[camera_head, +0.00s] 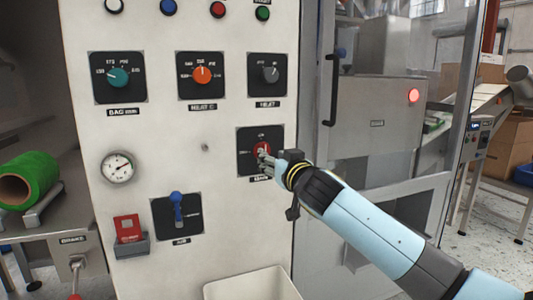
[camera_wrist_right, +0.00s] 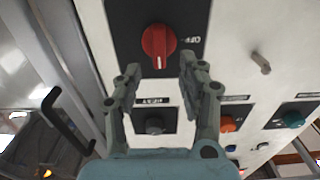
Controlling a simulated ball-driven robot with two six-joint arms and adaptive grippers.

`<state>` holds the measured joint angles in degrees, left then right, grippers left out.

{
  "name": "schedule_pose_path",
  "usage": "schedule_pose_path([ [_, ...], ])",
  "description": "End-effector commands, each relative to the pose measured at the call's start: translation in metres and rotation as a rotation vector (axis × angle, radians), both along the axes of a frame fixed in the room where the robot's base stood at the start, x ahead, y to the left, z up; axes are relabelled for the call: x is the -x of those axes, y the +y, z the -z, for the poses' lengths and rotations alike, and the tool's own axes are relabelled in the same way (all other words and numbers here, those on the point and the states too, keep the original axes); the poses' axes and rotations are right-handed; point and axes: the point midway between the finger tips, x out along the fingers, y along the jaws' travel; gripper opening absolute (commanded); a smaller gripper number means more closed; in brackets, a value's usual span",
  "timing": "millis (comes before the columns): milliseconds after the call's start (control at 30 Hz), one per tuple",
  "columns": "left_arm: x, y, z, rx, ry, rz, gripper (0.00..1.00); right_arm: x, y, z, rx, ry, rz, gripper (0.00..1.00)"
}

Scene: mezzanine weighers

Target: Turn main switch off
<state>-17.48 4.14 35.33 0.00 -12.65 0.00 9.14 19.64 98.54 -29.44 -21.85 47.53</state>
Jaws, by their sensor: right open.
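The main switch is a red rotary knob (camera_head: 262,149) on a black plate (camera_head: 245,134), at the right of the white panel. In the right wrist view the red knob (camera_wrist_right: 158,42) shows beyond my fingertips, with its white mark pointing down in that picture. An OFF label (camera_wrist_right: 190,40) is to the right of the knob there. My right gripper (camera_head: 266,157) is in front of the knob and partly hides it. In the wrist view the right gripper (camera_wrist_right: 158,72) is open and empty, its fingers spread on either side below the knob. My left gripper is out of view.
A grey knob (camera_head: 270,74), an orange knob (camera_head: 203,75) and a teal knob (camera_head: 118,77) sit above. A gauge (camera_head: 117,167), a blue lever (camera_head: 178,208) and a red switch (camera_head: 128,226) are left. A glazed door with a black handle (camera_head: 332,90) stands right.

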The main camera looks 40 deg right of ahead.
Motion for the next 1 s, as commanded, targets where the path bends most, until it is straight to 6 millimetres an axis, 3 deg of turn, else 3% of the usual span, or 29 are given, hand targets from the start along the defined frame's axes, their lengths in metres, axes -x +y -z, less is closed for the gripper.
schedule_pose_path([
  [100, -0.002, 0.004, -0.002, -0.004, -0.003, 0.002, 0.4, -0.023, -0.005, -0.001, -0.001, 0.0, 0.001, 0.4],
  [300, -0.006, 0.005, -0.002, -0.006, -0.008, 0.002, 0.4, -0.044, -0.011, 0.001, 0.0, 0.001, 0.0, 0.4],
  [633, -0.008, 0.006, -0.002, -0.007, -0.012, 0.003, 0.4, -0.048, -0.011, 0.001, 0.001, 0.002, -0.001, 0.4],
  [933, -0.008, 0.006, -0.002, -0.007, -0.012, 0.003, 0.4, -0.048, -0.011, 0.001, 0.001, 0.002, -0.001, 0.02],
  [1000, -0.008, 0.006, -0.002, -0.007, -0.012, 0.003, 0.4, -0.048, -0.011, 0.001, 0.001, 0.002, -0.001, 0.0],
])
